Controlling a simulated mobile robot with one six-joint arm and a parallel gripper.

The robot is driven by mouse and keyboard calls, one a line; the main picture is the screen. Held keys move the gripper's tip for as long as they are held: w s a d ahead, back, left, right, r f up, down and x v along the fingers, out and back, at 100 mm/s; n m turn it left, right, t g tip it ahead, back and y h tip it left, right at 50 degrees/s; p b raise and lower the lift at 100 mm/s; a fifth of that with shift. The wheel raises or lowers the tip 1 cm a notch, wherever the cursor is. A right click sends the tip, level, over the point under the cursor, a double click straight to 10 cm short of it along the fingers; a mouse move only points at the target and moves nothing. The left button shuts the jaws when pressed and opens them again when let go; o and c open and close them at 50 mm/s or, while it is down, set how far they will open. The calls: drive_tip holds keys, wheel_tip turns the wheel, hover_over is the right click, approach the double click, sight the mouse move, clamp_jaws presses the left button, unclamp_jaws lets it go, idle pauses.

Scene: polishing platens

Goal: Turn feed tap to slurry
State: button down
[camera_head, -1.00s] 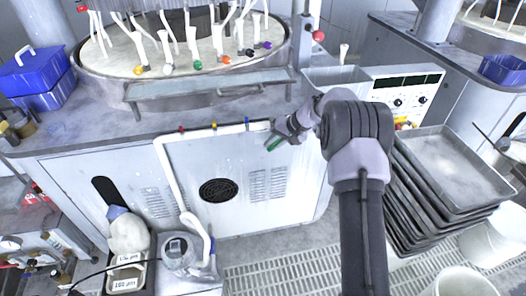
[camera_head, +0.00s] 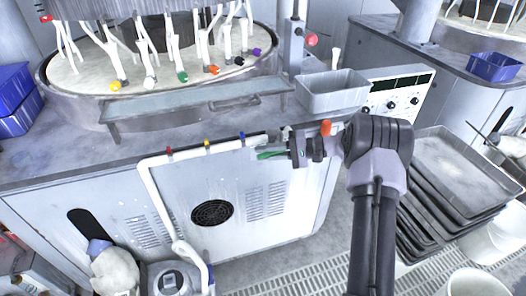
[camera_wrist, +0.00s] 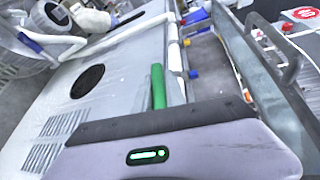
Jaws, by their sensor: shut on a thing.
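A white feed pipe (camera_head: 190,152) runs along the top front edge of the cabinet, with red (camera_head: 169,151), yellow (camera_head: 207,143) and blue (camera_head: 243,136) marks along it. A green bar-like handle (camera_head: 270,154) lies close below the pipe's right end, roughly level in the head view. My gripper (camera_head: 290,152) is shut on the green handle's right end. In the wrist view the green handle (camera_wrist: 158,87) stands out from my gripper's edge beside the white pipe (camera_wrist: 174,50). How the handle joins the pipe is hidden.
A round platen (camera_head: 60,78) with several white tubes stands on the bench behind. A grey basin (camera_head: 333,92) and a knobbed control panel (camera_head: 397,96) are to its right. Stacked trays (camera_head: 458,170) stand at the right, close to my arm.

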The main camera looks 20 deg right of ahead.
drive_tip(key=shift+r+m+y+b, duration=0.3)
drive_tip(key=shift+y+b, duration=0.15)
drive_tip(key=shift+y, duration=0.25)
drive_tip(key=shift+t, duration=0.3)
drive_tip(key=shift+a, duration=0.1)
drive_tip(key=c, duration=1.4)
unclamp_jaws()
drive_tip(key=p+v, duration=0.4)
drive_tip(key=v, duration=1.3)
drive_tip(key=shift+d, duration=0.25)
